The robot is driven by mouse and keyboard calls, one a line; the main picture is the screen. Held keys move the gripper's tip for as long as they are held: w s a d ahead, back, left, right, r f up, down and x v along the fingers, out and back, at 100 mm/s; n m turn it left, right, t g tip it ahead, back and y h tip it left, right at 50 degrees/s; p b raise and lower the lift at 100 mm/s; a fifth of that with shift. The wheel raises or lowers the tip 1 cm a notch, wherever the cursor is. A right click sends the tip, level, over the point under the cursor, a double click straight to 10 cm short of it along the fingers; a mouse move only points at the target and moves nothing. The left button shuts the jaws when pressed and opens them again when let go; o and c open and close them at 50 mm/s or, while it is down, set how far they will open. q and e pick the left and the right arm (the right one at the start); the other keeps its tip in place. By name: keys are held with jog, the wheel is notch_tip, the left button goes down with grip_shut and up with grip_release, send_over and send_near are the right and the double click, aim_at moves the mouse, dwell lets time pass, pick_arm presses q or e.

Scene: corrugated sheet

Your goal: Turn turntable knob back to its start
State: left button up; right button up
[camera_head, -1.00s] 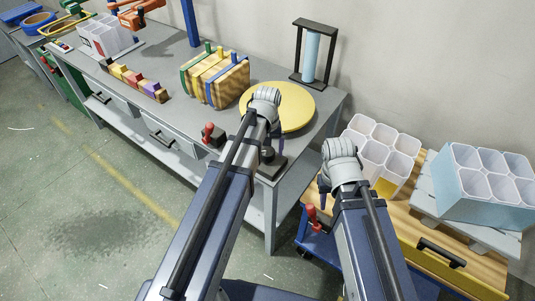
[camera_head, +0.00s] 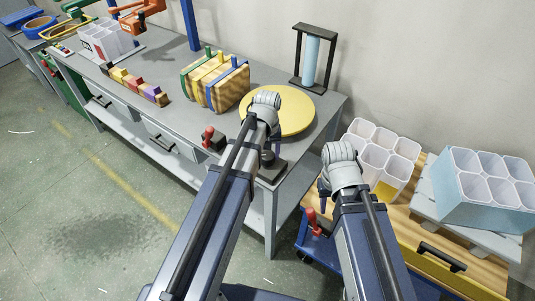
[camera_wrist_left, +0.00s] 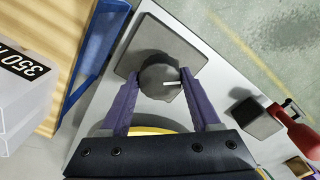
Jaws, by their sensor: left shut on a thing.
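The turntable knob (camera_wrist_left: 158,72) is a dark, round, faceted knob with a white pointer line, on a dark square base (camera_wrist_left: 150,45). In the wrist view the line points right, toward the right-hand finger. My left gripper (camera_wrist_left: 158,82) has its two purple fingers shut on the knob's sides. In the head view the knob (camera_head: 267,159) is partly hidden by my left gripper (camera_head: 272,150), at the bench's front right corner. The yellow turntable disc (camera_head: 298,112) lies behind it. My right gripper (camera_head: 324,198) hangs right of the bench; its jaw opening is hidden.
A red-handled clamp (camera_head: 210,137) stands left of the knob on the bench (camera_head: 185,75). Striped wooden boards (camera_head: 215,82) and a black frame with a blue cylinder (camera_head: 311,58) stand behind. A cart with white bins (camera_head: 380,150) is at the right.

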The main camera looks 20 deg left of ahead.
pick_arm(q)
jog(key=shift+n, duration=0.3)
jog(key=n, duration=1.2)
jog(key=shift+n, duration=0.4)
jog(key=n, duration=1.2)
jog(key=shift+n, duration=0.3)
jog(key=o, duration=1.4)
